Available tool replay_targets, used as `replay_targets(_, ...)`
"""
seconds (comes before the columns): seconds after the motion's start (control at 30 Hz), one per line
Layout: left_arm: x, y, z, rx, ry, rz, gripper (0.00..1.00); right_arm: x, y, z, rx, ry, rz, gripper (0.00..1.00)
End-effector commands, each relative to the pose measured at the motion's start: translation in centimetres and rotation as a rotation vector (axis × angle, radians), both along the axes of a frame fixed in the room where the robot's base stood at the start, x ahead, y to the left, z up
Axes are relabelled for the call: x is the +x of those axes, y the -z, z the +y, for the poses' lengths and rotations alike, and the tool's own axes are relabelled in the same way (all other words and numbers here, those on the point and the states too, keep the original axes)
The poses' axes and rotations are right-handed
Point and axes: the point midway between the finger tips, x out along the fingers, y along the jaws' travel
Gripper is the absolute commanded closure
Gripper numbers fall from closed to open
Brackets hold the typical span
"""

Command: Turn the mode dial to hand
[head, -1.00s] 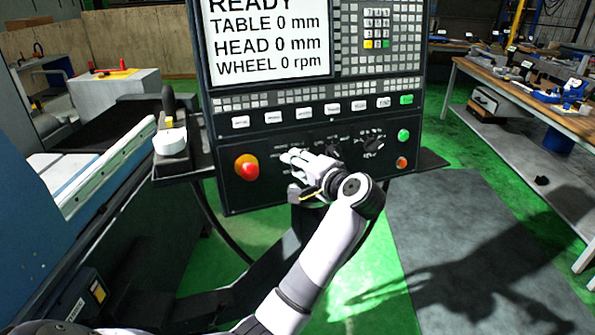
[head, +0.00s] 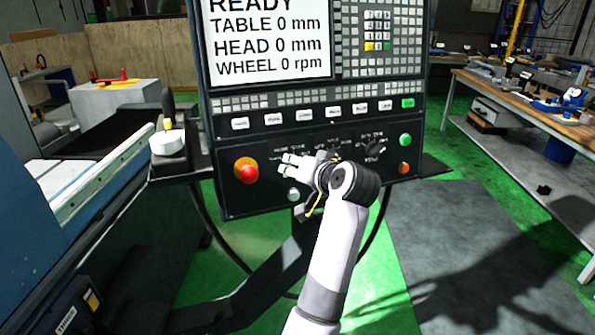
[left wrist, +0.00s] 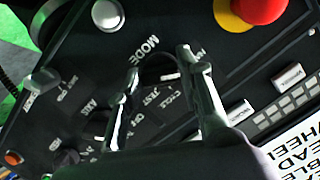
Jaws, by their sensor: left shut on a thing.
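The control panel (head: 235,205) stands ahead of me under a screen reading READY. My left gripper (head: 285,164) reaches its lower left part, beside the red emergency button on its yellow base. In the left wrist view, the black mode dial (left wrist: 157,72) sits between the two fingers, and my left gripper (left wrist: 158,66) is shut on it. MODE, CYCLE and TEST labels show around the dial, partly covered by the fingers. A small white mark shows near the dial; I cannot tell which setting it points to. In the head view the gripper hides the dial. My right gripper is not in view.
The red emergency button (head: 248,173) is just left of the gripper. A white button (head: 293,194) lies below it. Other dials (head: 372,148) and green and orange buttons are to the right.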

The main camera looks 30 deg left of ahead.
Motion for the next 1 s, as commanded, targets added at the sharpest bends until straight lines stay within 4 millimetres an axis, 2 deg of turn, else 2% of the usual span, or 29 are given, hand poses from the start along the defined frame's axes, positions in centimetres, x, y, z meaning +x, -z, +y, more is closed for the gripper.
replay_targets(0.57, -0.02, 0.35, -0.10, -0.024, -0.006, -0.018, 0.94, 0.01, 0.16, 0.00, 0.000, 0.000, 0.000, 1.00)
replay_targets(0.6, -0.03, 0.35, -0.11, -0.024, -0.006, -0.018, 0.65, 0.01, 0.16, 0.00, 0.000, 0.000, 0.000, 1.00)
replay_targets(0.87, -0.02, 0.16, -0.05, -0.021, -0.005, -0.020, 0.47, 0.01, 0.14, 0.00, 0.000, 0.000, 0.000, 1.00)
replay_targets(1.0, -0.02, 0.10, -0.03, -0.020, -0.006, -0.022, 0.46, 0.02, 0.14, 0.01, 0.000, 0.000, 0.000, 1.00)
